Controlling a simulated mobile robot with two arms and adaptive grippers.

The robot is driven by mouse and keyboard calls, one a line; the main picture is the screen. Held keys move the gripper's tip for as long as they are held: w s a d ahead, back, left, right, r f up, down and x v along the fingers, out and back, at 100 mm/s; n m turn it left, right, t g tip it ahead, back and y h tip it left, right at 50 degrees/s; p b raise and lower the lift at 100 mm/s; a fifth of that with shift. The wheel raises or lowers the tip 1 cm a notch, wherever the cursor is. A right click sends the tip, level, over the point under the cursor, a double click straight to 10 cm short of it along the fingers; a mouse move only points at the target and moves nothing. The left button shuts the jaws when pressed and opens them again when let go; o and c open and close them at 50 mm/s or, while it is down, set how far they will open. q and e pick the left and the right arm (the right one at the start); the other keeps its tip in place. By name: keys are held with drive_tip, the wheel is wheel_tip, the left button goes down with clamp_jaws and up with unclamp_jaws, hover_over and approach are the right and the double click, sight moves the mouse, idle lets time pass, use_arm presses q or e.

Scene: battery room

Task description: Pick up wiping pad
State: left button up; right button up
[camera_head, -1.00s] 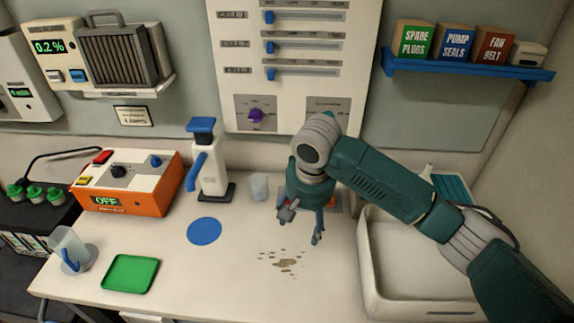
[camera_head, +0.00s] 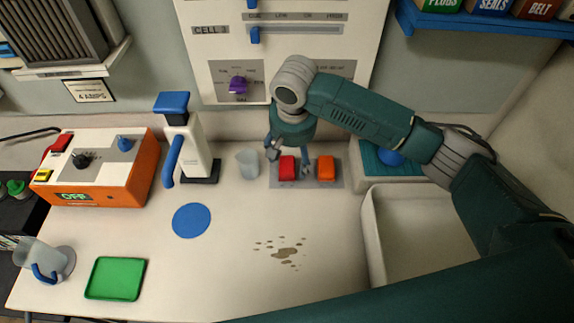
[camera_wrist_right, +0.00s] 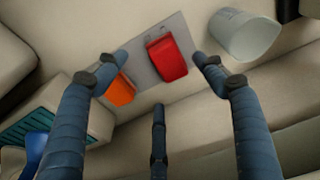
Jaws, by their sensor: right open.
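A red block (camera_head: 287,168) and an orange block (camera_head: 326,168) sit side by side on a grey plate (camera_head: 307,184) at the back of the counter. They look like pads, but I cannot tell which is the wiping pad. In the right wrist view the red block (camera_wrist_right: 167,58) lies between my spread fingers, nearer the right one, and the orange block (camera_wrist_right: 120,90) is by the left finger. My right gripper (camera_head: 289,160) is open and empty above the plate, partly in front of the red block. It also shows in the wrist view (camera_wrist_right: 160,80). My left gripper is out of view.
A clear cup (camera_head: 247,164) stands just left of the plate. A white bin (camera_head: 372,235) and a teal rack (camera_head: 375,160) with a blue item are to the right. A brown spill (camera_head: 284,251), blue disc (camera_head: 191,220) and green tray (camera_head: 116,278) lie in front.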

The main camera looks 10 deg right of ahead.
sight(291, 164)
drive_tip(key=f+p, duration=0.1)
drive_tip(key=f, duration=0.1)
drive_tip(key=w+f, duration=0.1)
drive_tip(key=f, duration=0.1)
drive_tip(key=shift+w+f+p, duration=0.15)
drive_tip(key=shift+w+p, duration=0.05)
drive_tip(key=shift+p, duration=0.15)
drive_tip(key=shift+f, duration=0.45)
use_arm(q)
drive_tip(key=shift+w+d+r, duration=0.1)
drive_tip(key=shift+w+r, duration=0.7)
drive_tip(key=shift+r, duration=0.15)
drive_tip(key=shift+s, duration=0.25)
use_arm(e)
drive_tip(key=c, duration=1.2)
